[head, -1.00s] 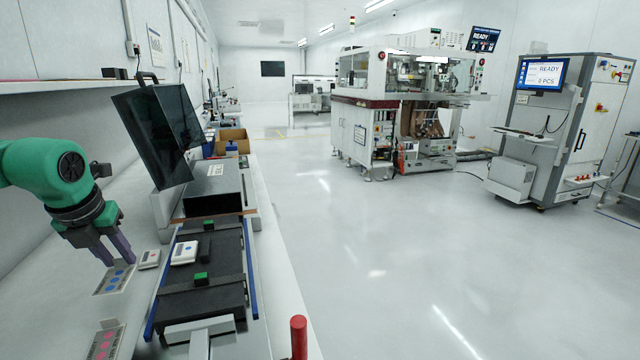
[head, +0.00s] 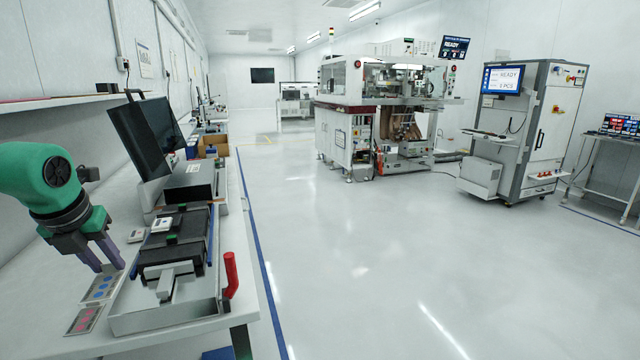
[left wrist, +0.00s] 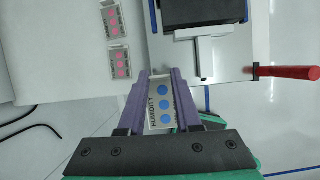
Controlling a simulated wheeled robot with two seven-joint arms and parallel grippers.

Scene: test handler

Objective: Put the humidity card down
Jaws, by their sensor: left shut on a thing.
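My left gripper (head: 108,268) is shut on the humidity card (head: 102,288), a pale card with a row of blue dots. In the left wrist view, the card (left wrist: 162,104) lies between the gripper fingers (left wrist: 160,74) and the word HUMIDITY is readable. I cannot tell whether the card touches the bench (head: 190,345) or hangs just above it. A card with pink dots (head: 84,320) lies beside it, nearer the bench's front. The left wrist view shows two pink-dotted cards (left wrist: 119,63) (left wrist: 113,18). My right gripper is out of view.
A fixture with a black track (head: 178,240) stands right of the cards, with a white device (head: 162,224) on it. Another small white device (head: 137,235) lies left of it. A red handle (head: 231,272) rises at the bench's right edge.

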